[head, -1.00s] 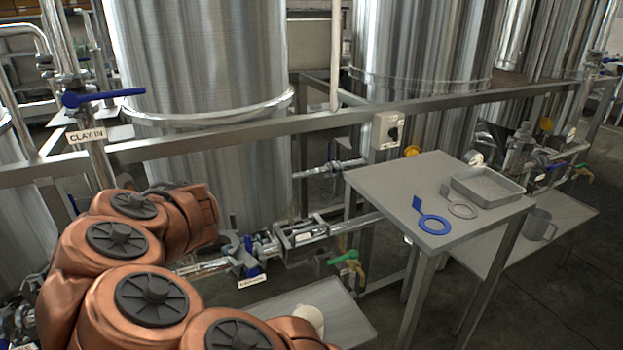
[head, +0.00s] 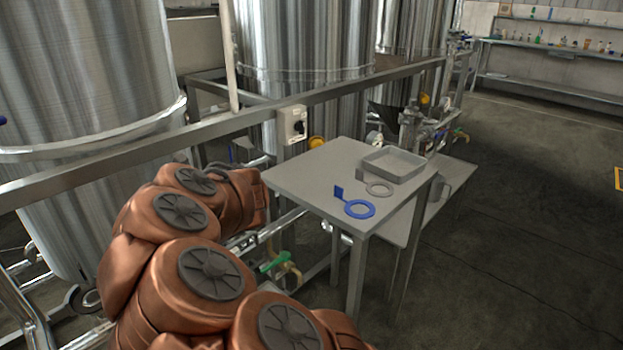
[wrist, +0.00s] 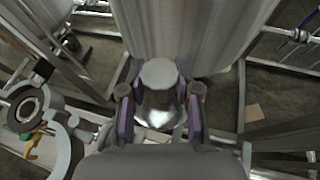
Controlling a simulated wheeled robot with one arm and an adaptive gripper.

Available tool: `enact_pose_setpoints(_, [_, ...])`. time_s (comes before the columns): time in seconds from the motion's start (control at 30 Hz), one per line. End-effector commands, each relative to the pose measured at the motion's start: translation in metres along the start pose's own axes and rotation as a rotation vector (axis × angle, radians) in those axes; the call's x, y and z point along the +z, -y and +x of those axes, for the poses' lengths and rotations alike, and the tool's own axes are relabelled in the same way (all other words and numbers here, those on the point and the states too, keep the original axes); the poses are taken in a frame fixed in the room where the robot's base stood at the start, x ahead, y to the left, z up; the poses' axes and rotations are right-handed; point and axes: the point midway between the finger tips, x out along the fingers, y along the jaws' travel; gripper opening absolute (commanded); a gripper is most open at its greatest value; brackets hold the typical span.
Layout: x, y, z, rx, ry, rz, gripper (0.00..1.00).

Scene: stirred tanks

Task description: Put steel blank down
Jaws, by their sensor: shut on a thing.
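In the head view, my copper-coloured arm hides the gripper and the blank. A grey steel table (head: 304,178) stands right of my arm.
The table's left front part is bare. A frame rail with a switch box (head: 292,124) runs behind it. Floor at right is clear.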

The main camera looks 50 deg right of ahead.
Motion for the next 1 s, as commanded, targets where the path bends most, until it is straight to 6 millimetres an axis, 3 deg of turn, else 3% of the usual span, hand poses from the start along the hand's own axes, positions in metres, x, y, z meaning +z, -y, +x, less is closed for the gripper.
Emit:
enact_pose_setpoints(0.3, [-0.021,0.105,-0.085,-0.192,0.003,0.097,0.0])
enact_pose_setpoints(0.5, [-0.04,0.158,-0.15,-0.31,0.005,0.149,0.0])
enact_pose_setpoints(0.8, [-0.062,0.203,-0.235,-0.448,0.007,0.187,0.0])
enact_pose_setpoints(1.0, [-0.068,0.211,-0.256,-0.48,0.006,0.194,0.0])
